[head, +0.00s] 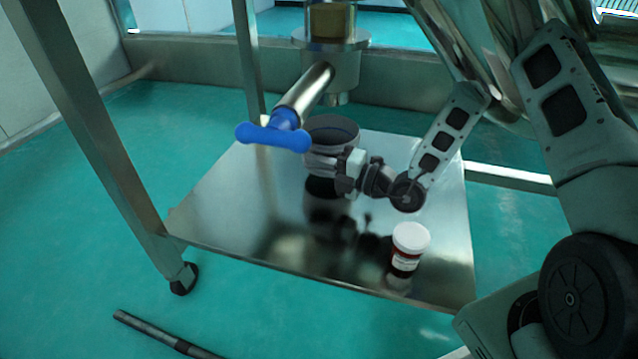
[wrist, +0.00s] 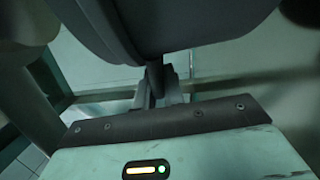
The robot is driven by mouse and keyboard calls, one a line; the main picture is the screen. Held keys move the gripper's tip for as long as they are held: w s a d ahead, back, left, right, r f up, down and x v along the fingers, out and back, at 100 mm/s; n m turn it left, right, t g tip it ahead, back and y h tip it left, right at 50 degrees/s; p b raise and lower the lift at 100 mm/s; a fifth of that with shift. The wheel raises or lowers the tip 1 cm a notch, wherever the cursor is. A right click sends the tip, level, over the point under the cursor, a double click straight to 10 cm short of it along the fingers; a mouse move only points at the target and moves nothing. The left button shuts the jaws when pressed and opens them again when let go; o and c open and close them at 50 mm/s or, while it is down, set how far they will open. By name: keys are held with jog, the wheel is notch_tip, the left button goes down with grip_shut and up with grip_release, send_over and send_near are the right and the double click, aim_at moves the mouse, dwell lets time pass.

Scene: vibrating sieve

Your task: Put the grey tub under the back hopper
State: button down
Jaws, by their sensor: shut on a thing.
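The grey tub (head: 318,158) is at the back of the steel shelf (head: 240,215) in the head view, upright with its open top showing. My gripper (head: 345,168) is shut on its near right side. In the wrist view the tub (wrist: 180,25) fills the top, with the fingers (wrist: 158,88) at its edge. A dark patch lies below the tub on the shiny shelf, and it looks slightly raised.
A white-lidded jar (head: 408,248) with a red and white label stands at the shelf's front right. A steel frame leg (head: 100,130) rises on the left. A dark bar (head: 165,335) lies on the green floor. The shelf's left part is clear.

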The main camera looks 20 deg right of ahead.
notch_tip(320, 180, down, 4)
jog(key=shift+r+b, duration=0.1)
jog(key=shift+b, duration=1.1)
jog(key=shift+r, duration=0.1)
jog(key=c, duration=1.5)
grip_release()
jog(key=p+v, duration=0.6)
jog(key=v, duration=0.4)
jog(key=shift+s+d+r, duration=0.15)
jog(key=shift+s+d, duration=0.1)
jog(key=shift+d, duration=0.05)
jog(key=shift+s+d+p, duration=0.35)
jog(key=shift+s+d, duration=0.1)
